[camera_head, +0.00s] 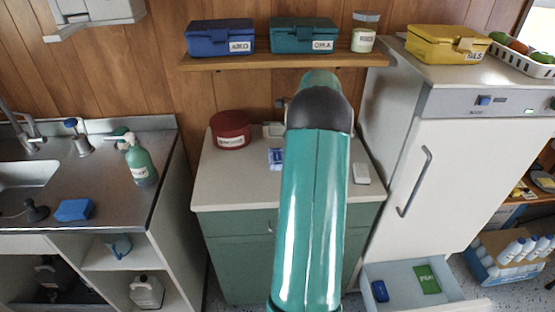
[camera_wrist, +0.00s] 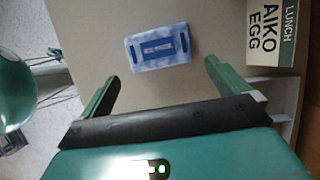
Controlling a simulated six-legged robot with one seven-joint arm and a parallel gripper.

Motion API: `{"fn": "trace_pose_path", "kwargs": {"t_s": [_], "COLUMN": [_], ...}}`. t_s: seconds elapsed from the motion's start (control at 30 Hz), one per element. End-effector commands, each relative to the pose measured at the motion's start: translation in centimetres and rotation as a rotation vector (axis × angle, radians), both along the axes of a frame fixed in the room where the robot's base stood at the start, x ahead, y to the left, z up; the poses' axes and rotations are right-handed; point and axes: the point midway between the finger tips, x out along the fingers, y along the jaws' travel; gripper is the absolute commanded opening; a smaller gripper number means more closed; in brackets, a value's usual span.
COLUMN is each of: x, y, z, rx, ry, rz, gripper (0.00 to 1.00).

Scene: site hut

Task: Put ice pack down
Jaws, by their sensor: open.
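The ice pack (camera_wrist: 158,47) is a white and blue rectangular pack lying flat on the beige worktop in the wrist view. In the head view a part of it (camera_head: 276,158) shows on the cabinet top, just left of my arm. My gripper (camera_wrist: 161,70) is open, its two green fingers spread wide. The pack lies just beyond the fingertips, between their lines, and no finger touches it. In the head view my gripper is hidden behind my own arm.
The green cabinet (camera_head: 233,186) also holds a dark red round tin (camera_head: 231,130) and a small white item (camera_head: 361,173). A lunch box labelled AIKO EGG (camera_wrist: 272,32) stands near the pack. A wooden shelf (camera_head: 230,63) with boxes hangs above. The white fridge (camera_head: 450,170) is right, with an open drawer below.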

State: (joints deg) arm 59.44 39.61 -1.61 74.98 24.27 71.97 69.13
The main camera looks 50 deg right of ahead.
Motion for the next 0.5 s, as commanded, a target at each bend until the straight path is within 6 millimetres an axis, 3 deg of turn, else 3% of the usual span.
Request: {"fn": "trace_pose_path", "kwargs": {"t_s": [0.13,0.3,0.5], "x": [1.3,2.0,2.6], "y": [1.1,1.7,2.1], "z": [0.1,-2.9,-4.6], "rx": [-0.001,0.001,-0.001], "ry": [-0.001,0.001,-0.001], "rz": [0.005,0.002,0.002], "gripper": [1.0,1.0,1.0]}}
